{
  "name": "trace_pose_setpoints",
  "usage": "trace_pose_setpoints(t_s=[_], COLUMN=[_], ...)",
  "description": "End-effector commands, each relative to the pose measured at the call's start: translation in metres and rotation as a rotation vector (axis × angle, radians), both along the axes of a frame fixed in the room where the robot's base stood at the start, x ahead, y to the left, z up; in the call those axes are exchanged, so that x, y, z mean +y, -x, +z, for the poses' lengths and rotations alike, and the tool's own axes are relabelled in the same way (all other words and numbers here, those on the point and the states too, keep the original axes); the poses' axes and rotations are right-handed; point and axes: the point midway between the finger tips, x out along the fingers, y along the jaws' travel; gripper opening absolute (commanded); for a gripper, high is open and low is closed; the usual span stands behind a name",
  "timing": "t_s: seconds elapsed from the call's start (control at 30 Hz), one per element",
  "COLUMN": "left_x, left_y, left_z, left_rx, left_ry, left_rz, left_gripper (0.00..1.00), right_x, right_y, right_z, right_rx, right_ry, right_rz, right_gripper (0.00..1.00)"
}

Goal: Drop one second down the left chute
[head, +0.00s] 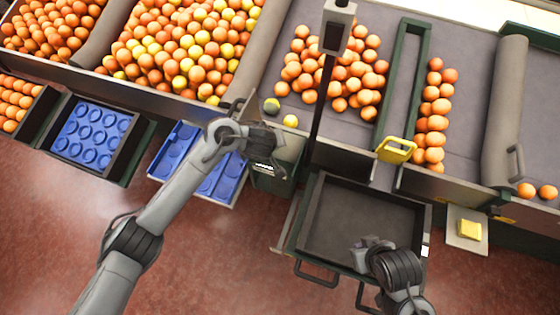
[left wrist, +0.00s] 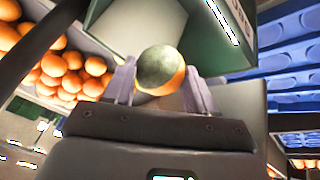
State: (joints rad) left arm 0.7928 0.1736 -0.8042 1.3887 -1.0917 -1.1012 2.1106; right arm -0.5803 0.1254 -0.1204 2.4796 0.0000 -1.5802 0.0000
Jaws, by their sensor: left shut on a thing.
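My left gripper (left wrist: 155,85) is shut on an orange (left wrist: 161,70) with a large grey-green patch. In the head view my left gripper (head: 268,143) is beside the dark green left chute (head: 273,182), and the held orange cannot be made out there. The chute's green wall (left wrist: 225,48) is close beyond the orange in the left wrist view. Another fruit with a dark patch (head: 271,106) lies on the grey belt, near a yellow one (head: 290,121). My right gripper (head: 368,248) is over the dark crate; its fingers are too unclear to tell.
A dark crate (head: 316,258) stands below the belt (head: 300,20). Oranges (head: 340,70) lie heaped on the belt, with more in a lane (head: 434,120) right of a green divider (head: 402,80). Blue trays (head: 226,180) stand left of the chute. A dark post rises near my left gripper.

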Motion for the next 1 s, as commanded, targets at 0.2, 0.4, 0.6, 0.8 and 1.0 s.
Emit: trace_pose_setpoints(t_s=[0.2,0.4,0.6,0.8,1.0], left_x=[0.0,0.0,0.0,0.003,0.008], left_y=[0.0,0.0,0.002,0.014,0.031], left_z=[0.0,0.0,0.005,0.028,0.058], left_rx=[0.0,0.0,0.001,0.001,0.001], left_ry=[0.0,0.0,0.001,0.003,0.003], left_rz=[0.0,0.0,-0.001,-0.001,-0.001], left_gripper=[0.83,0.86,0.86,0.86,0.86], right_x=[0.0,0.001,0.002,0.002,0.002], right_y=[0.0,0.0,0.0,0.0,-0.001], right_z=[0.0,0.0,0.005,0.023,0.05], right_rx=[-0.001,-0.001,-0.001,-0.001,-0.001], right_ry=[0.0,-0.004,-0.008,-0.009,-0.009], right_rz=[-0.001,-0.003,-0.006,-0.007,-0.007], right_gripper=[0.0,0.0,0.0,0.0,0.0])
